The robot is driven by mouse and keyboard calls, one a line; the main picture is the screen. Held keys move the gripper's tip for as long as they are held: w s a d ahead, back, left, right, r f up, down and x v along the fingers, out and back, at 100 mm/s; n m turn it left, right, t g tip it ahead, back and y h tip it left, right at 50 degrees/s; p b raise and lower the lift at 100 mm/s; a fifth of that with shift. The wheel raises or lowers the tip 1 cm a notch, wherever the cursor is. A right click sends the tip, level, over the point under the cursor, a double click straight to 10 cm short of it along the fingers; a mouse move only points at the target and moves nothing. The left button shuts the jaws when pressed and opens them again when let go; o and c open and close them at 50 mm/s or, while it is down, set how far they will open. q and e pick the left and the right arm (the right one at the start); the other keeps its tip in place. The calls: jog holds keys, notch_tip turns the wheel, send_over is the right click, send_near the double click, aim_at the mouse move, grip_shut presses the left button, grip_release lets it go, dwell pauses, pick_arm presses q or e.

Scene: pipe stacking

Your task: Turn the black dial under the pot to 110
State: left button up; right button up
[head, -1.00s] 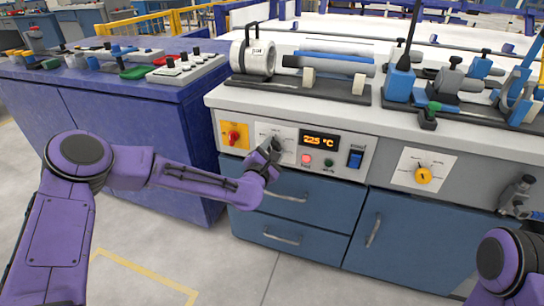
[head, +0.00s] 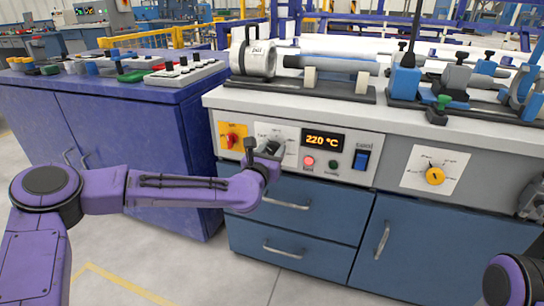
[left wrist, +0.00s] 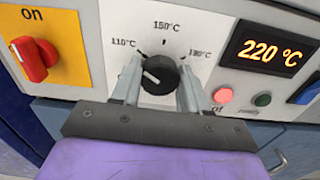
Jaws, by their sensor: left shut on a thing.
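The black dial (left wrist: 160,74) sits on a white scale plate (left wrist: 205,35) marked 110, 150 and 190 °C. Its white mark points left and slightly up, close to the 110 side. My left gripper (left wrist: 160,85) is shut on the dial, one finger on each side, as seen in the left wrist view. In the head view my left gripper (head: 266,150) is at the panel and hides the dial. The display (head: 322,140) reads 220 °C. Above the panel, a white drum-like pot (head: 254,60) lies on its side on the bench. My right gripper is not in view.
A red switch on a yellow plate (left wrist: 73,50) labelled "on" is just left of the dial plate. Red (head: 309,161) and green (head: 333,164) buttons and a blue switch (head: 361,160) are to the right.

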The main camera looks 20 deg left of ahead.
pick_arm(q)
jog(key=shift+f, duration=0.1)
dwell(0.4)
jog(key=o, duration=1)
jog(key=shift+o, duration=0.2)
jog(key=s+p, duration=0.1)
jog(key=s, duration=0.9)
jog(key=shift+s+a, duration=0.2)
jog(key=shift+s, duration=0.1)
